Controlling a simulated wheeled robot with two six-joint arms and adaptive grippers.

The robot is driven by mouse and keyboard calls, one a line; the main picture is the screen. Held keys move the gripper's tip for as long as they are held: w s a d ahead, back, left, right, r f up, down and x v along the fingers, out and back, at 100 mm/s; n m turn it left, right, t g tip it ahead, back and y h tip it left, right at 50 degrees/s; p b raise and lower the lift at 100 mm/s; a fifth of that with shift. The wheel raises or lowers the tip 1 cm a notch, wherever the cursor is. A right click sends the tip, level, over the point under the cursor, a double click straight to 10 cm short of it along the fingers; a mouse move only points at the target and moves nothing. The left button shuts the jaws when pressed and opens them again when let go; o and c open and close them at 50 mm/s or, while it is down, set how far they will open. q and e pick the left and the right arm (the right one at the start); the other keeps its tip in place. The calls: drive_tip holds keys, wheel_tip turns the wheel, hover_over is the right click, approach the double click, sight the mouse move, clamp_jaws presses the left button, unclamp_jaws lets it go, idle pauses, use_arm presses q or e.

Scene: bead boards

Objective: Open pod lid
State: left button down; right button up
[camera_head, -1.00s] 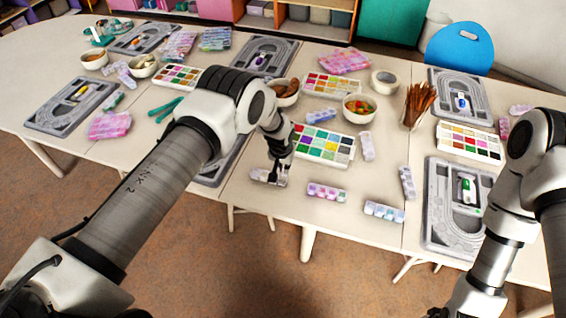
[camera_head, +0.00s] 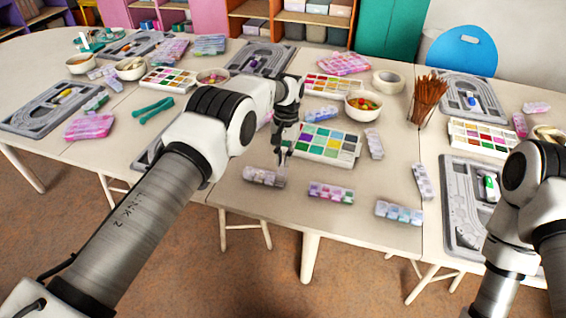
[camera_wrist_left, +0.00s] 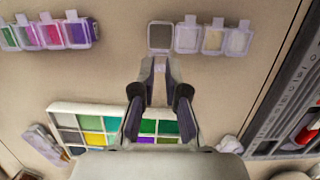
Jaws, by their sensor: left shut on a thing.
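A row of bead pods (camera_head: 262,177) lies near the table's front edge, below my left gripper (camera_head: 284,158). My left gripper's fingers stand over the row's right end in the head view. In the left wrist view the row (camera_wrist_left: 213,40) runs across the top, and its end pod (camera_wrist_left: 160,36) looks dark grey beside paler pods. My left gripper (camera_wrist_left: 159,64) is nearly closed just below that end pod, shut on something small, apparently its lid. The lid itself is hard to make out. My right arm shows at the right edge, but its gripper is out of frame.
Other pod rows (camera_head: 331,192), (camera_head: 398,212) lie to the right along the front edge. A bead palette (camera_head: 338,156) sits just behind my left gripper. A bowl of beads (camera_head: 363,106), a brush cup (camera_head: 428,98) and a bead board (camera_head: 465,215) stand farther right.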

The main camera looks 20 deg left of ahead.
use_arm(q)
drive_tip(key=c, duration=1.5)
unclamp_jaws()
drive_tip(key=shift+o, duration=0.2)
wheel_tip(320, 180, up, 7)
drive_tip(key=w, duration=0.1)
drive_tip(key=shift+w, duration=0.25)
